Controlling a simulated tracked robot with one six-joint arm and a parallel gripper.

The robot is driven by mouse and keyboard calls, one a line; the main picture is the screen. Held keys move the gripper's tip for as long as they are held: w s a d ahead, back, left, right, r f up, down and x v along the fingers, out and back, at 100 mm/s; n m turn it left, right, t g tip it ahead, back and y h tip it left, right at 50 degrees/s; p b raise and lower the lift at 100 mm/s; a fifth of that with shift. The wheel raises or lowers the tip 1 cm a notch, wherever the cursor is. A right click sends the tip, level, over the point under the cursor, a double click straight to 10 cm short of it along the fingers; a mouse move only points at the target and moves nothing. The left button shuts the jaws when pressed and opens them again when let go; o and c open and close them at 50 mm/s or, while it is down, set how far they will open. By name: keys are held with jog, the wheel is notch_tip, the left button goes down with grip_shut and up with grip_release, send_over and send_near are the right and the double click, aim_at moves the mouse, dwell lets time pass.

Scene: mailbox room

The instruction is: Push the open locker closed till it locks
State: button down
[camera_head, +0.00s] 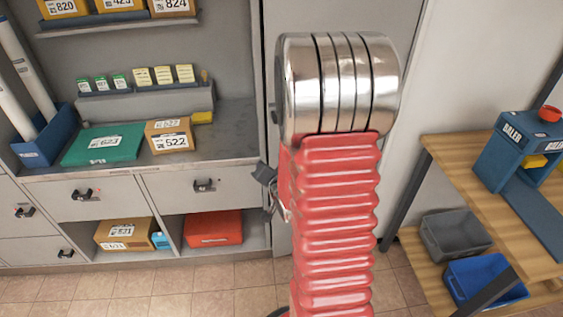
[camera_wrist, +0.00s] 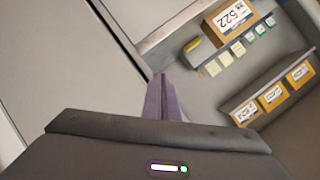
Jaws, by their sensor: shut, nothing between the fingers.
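A tall grey locker door (camera_head: 400,20) stands behind my arm, to the right of the shelf unit. My arm covers much of it, and I cannot tell whether it is ajar. Its plain grey face appears to fill the left of the wrist view (camera_wrist: 60,50). My gripper (camera_wrist: 160,97) is shut and empty, its fingers pointing toward the edge between the grey panel and the shelf recess. I cannot tell whether they touch anything. In the head view only a small dark part of the gripper (camera_head: 265,174) shows left of the red arm sleeve.
Left is the shelf unit, with a green package (camera_head: 103,145), a 522 box (camera_head: 169,136) and closed-looking drawers (camera_head: 80,200). Open cubbies below hold a box (camera_head: 124,235) and a red package (camera_head: 213,229). A wooden bench (camera_head: 455,160) with a blue baler (camera_head: 515,150) stands right.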

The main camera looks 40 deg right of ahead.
jog(key=s+d+f+m+t+h, duration=0.3)
jog(key=s+d+f+m, duration=0.3)
jog(key=s+m, duration=0.3)
jog(key=shift+s+d+f+m+t, duration=0.2)
jog(key=shift+s+f+m+t, duration=0.1)
jog(key=shift+f, duration=0.4)
jog(key=x, duration=1.4)
jog(key=shift+d, duration=0.2)
